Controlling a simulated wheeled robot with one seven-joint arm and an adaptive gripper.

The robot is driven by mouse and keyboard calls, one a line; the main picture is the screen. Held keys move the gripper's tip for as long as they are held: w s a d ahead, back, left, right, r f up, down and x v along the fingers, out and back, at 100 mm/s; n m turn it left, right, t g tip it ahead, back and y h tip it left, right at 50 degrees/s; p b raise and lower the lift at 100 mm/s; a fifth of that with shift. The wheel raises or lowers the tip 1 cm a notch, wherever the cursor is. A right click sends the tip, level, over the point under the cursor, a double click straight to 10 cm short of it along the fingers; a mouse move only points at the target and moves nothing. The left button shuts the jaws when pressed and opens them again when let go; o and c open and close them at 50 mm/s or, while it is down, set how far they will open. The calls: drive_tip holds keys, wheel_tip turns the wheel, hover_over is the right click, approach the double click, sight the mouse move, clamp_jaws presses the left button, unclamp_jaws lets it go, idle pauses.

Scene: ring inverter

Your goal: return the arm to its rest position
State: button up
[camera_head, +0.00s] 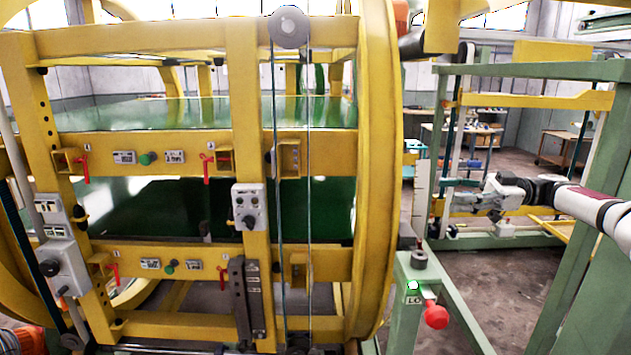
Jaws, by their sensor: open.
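My arm (590,203) reaches in from the right edge, white and grey with a dark red band. Its end, my gripper (482,201), is in front of the green and yellow frame on the right. It is small in this view and its fingers are hard to make out against the frame, but it is open. I see nothing held in it.
A large yellow ring inverter (375,170) with green panels, red handles and control boxes fills the left and middle. A green post with a red knob (436,315) stands right of it. Open floor (515,290) shows below my arm. Carts (565,147) stand at the back right.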

drive_tip(key=s+a+f+m+g+h, duration=0.1)
drive_tip(key=s+a+m+h, duration=0.4)
drive_tip(key=a, duration=0.5)
drive_tip(key=s+a+m+g+h, duration=0.1)
drive_tip(key=s+a+m+h, duration=0.1)
drive_tip(key=s+a+h, duration=0.65)
drive_tip(key=s+d+m+t+h+b, duration=0.1)
drive_tip(key=s+d+m+t+h, duration=0.1)
drive_tip(key=s+m, duration=0.4)
drive_tip(key=s+d+f+m+t+h+b, duration=0.1)
drive_tip(key=s+d+m+t, duration=0.3)
drive_tip(key=s, duration=1.2)
drive_tip(key=m+t+h, duration=0.1)
drive_tip(key=m, duration=0.2)
drive_tip(key=shift+s+d+f+t, duration=0.15)
drive_tip(key=shift+d+f+t, duration=0.05)
drive_tip(key=shift+f+t, duration=0.1)
drive_tip(key=shift+h, duration=0.25)
